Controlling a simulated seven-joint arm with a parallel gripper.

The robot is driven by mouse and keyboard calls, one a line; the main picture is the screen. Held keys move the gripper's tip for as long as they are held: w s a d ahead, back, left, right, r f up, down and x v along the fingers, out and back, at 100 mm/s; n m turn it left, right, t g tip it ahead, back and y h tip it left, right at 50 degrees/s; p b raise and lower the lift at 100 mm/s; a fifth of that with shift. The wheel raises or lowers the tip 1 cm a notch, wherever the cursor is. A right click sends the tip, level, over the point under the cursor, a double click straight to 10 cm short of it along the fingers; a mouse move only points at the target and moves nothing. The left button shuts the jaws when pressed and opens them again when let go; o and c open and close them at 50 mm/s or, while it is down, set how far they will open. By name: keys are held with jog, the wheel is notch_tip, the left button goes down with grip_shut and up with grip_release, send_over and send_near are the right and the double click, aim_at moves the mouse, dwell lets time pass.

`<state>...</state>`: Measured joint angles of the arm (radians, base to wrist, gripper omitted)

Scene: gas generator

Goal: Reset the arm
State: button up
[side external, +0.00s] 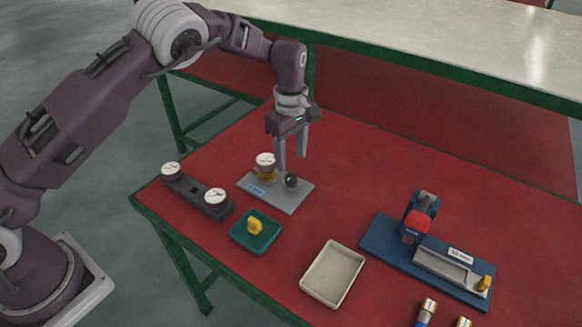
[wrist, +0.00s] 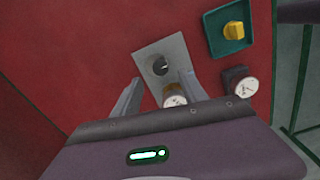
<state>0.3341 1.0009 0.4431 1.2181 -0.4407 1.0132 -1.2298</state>
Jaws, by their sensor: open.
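My gripper (side external: 291,158) points down above the grey plate (side external: 288,203) in the side view. Its two fingers are apart with nothing held between them. In the wrist view my gripper (wrist: 156,95) also shows open over the plate. On the plate stand a gauge with a white dial on a brass fitting (side external: 266,165) and a dark round knob (side external: 291,181). In the wrist view the gauge (wrist: 174,98) lies between the fingers in the picture, with no visible contact.
Left of the plate, a dark rack (side external: 193,194) holds two white-dialled gauges. A green tray (side external: 265,233) with a yellow knob (side external: 254,226) and an empty beige tray (side external: 320,290) lie in front. A blue fixture (side external: 376,237) stands right. Two brass-ended parts lie at the front edge.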

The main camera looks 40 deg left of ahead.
jog(key=shift+r, duration=0.5)
jog(key=s+a+r+m+t+h, duration=0.1)
jog(key=s+a+r+m, duration=0.15)
jog(key=s+r, duration=0.6)
jog(key=s+a+r+m+t+h, duration=0.1)
jog(key=s+r+m, duration=0.35)
jog(key=r, duration=0.75)
jog(key=s+a+m+t+y, duration=0.2)
jog(key=s+m, duration=0.7)
jog(key=s, duration=1.4)
jog(key=shift+s+a+r+t, duration=0.25)
jog(key=shift+a+r+t, duration=0.15)
jog(key=shift+t, duration=0.4)
